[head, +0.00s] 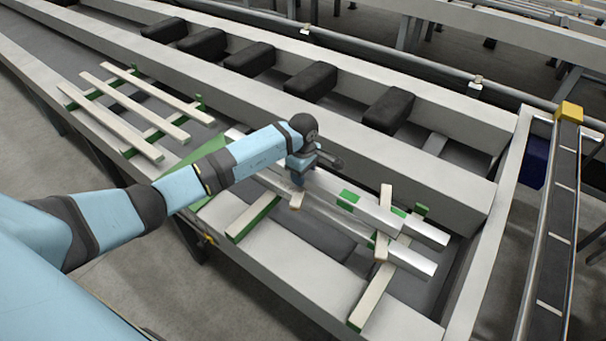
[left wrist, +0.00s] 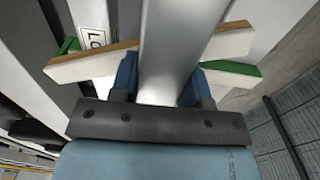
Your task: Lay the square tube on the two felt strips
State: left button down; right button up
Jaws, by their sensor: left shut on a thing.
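My left gripper (head: 299,186) is low over the silver square tubes at the right part of the runout table. In the left wrist view its blue fingers (left wrist: 160,88) are shut on both sides of a silver square tube (left wrist: 170,45). A pale wooden batten (left wrist: 228,45) crosses behind this tube, with green (left wrist: 232,68) beside it. Several tubes lie close together in the head view, including a rear one (head: 425,231) and a front one (head: 410,258); which is held is hard to tell. Green felt-like patches (head: 348,198) show among them. My right gripper is not in view.
Wooden battens (head: 140,98) with green pieces lie at the left. More battens (head: 372,300) cross the near right. Several black blocks (head: 312,82) sit in the channel behind. A long pale beam (head: 440,190) runs between the channel and the tubes.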

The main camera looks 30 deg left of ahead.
pick_arm(q)
jog(key=shift+f, duration=0.15)
jog(key=c, duration=0.6)
grip_release()
